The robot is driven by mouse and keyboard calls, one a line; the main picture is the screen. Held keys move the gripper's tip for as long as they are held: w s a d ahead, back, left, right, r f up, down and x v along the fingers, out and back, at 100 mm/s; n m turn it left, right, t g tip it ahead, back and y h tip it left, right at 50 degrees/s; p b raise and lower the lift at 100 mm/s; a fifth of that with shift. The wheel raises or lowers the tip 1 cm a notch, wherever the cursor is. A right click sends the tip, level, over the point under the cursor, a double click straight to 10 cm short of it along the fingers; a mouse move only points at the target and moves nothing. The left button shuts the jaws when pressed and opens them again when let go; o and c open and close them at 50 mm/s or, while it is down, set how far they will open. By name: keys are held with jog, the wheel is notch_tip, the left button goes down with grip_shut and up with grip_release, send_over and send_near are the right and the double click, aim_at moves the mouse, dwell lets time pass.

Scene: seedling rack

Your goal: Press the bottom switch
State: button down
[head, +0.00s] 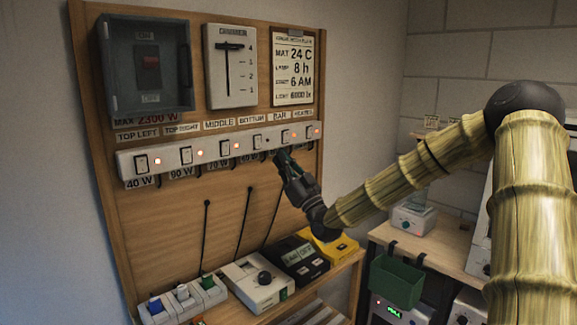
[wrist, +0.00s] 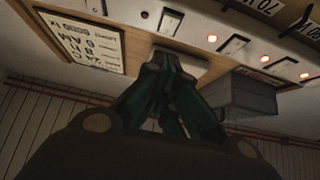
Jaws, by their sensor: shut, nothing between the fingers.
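In the wrist view the shut green-black fingers (wrist: 160,62) point toward the strip. I cannot tell whether they touch it.
The middle switch (head: 225,147) and the bar switch (head: 286,136) flank the bottom switch, with lit red lamps. Above are a grey switch box (head: 146,65), a dimmer (head: 231,65) and a printed sheet (head: 293,66). Below, several devices, including a yellow box (head: 333,247), stand on a shelf.

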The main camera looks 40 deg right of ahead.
aim_at(258, 137)
jog(key=shift+w+a+r+p, duration=0.1)
jog(key=shift+w+r+p, duration=0.35)
jog(key=shift+w, duration=0.7)
jog(key=shift+w+a+r+p, duration=0.15)
jog(key=shift+w+p, duration=0.35)
jog(key=shift+w, duration=0.7)
jog(key=shift+w+a+r+p, duration=0.1)
jog(key=shift+w+r+p, duration=0.35)
jog(key=shift+w, duration=0.7)
jog(key=shift+f, duration=0.15)
